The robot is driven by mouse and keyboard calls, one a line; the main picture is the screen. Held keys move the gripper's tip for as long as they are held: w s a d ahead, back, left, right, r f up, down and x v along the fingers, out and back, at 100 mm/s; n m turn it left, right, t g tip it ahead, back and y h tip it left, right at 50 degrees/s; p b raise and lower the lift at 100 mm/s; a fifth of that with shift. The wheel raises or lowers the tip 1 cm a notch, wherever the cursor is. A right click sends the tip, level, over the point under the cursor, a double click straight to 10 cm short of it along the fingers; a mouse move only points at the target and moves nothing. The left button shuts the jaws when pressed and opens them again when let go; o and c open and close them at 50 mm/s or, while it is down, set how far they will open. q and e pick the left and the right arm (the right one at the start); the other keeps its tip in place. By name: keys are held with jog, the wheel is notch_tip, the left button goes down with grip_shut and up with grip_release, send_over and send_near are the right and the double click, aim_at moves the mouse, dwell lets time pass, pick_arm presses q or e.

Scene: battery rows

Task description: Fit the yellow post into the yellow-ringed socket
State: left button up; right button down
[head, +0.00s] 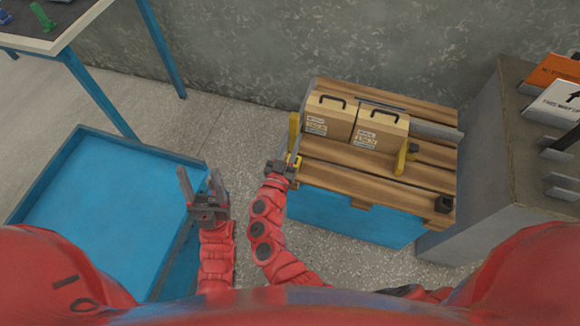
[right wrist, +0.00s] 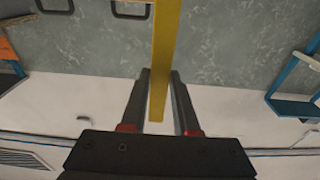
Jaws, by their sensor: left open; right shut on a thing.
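My right gripper (head: 291,160) is shut on a yellow post (head: 294,132) at the left edge of the wooden-topped pallet. In the right wrist view the yellow post (right wrist: 162,70) runs between the two dark fingers (right wrist: 160,100), its end showing near the gripper body. A bit of yellow also shows beside the right gripper in the head view; I cannot tell whether it is the post's lower part or a socket ring. My left gripper (head: 204,186) is open and empty, above the blue tray's right edge. No yellow-ringed socket can be clearly made out.
The wooden pallet top (head: 330,175) carries two cardboard boxes (head: 328,118) with black handles. Another yellow piece (head: 402,157) stands on its right part, and a black block (head: 444,204) sits at its front right corner. A blue tray (head: 110,200) lies left; a grey stand (head: 500,140) rises right.

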notch_tip(320, 180, down, 10)
jog(key=b, duration=1)
jog(key=shift+f+b, duration=0.2)
jog(key=shift+b, duration=0.2)
jog(key=shift+r, duration=0.2)
jog(key=shift+f, duration=0.1)
jog(key=c, duration=0.7)
grip_release()
jog(key=shift+o, duration=0.2)
